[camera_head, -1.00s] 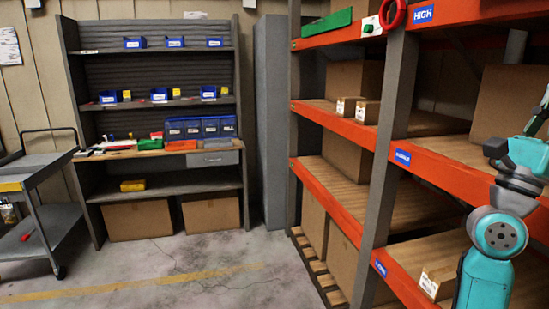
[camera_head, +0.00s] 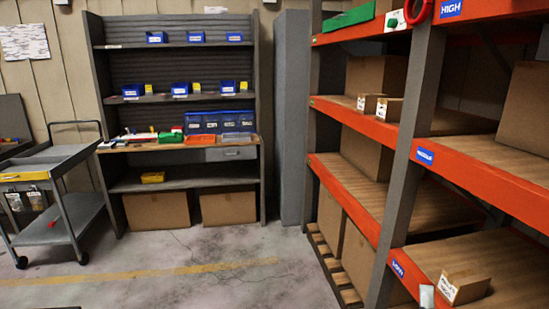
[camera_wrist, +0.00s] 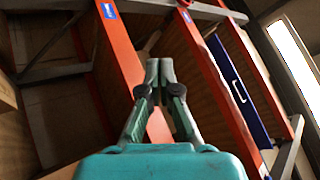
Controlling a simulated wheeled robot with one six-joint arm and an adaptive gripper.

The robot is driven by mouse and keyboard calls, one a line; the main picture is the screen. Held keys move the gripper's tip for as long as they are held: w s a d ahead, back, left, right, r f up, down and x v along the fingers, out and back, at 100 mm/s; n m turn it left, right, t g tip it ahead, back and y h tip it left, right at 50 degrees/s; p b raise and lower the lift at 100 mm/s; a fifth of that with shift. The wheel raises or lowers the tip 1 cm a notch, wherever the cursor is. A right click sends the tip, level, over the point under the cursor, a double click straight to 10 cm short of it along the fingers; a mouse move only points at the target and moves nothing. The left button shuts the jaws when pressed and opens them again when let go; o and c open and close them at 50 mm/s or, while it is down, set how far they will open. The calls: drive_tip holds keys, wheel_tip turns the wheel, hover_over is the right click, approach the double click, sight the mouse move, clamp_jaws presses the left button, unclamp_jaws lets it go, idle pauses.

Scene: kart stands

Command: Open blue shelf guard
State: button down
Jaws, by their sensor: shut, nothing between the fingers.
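A long blue panel (camera_wrist: 240,92), seemingly the blue shelf guard, shows in the wrist view right of my gripper. In the head view my gripper is out of sight, and I cannot make out the blue panel.
An orange-beamed rack (camera_head: 480,168) with cardboard boxes fills the right side of the head view. A grey workbench (camera_head: 185,184) with blue bins stands at the back. A grey cart (camera_head: 60,218) is at the left. The floor (camera_head: 200,255) between them is clear.

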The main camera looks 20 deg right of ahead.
drive_tip(key=s+a+f+n+g+y, duration=0.4)
drive_tip(key=s+a+f+n+y, duration=0.7)
drive_tip(key=s+a+f+n, duration=0.65)
drive_tip(key=s+a+f+n+g+y, duration=0.2)
drive_tip(key=s+f+n, duration=0.1)
drive_tip(key=s, duration=0.6)
drive_tip(key=shift+f, duration=0.6)
drive_tip(key=c, duration=1.7)
unclamp_jaws()
drive_tip(key=shift+s+g, duration=0.3)
drive_tip(key=shift+s, duration=0.1)
drive_tip(key=o, duration=0.5)
drive_tip(key=shift+s+f+n, duration=0.1)
drive_tip(key=shift+n, duration=0.15)
drive_tip(key=shift+c, duration=0.2)
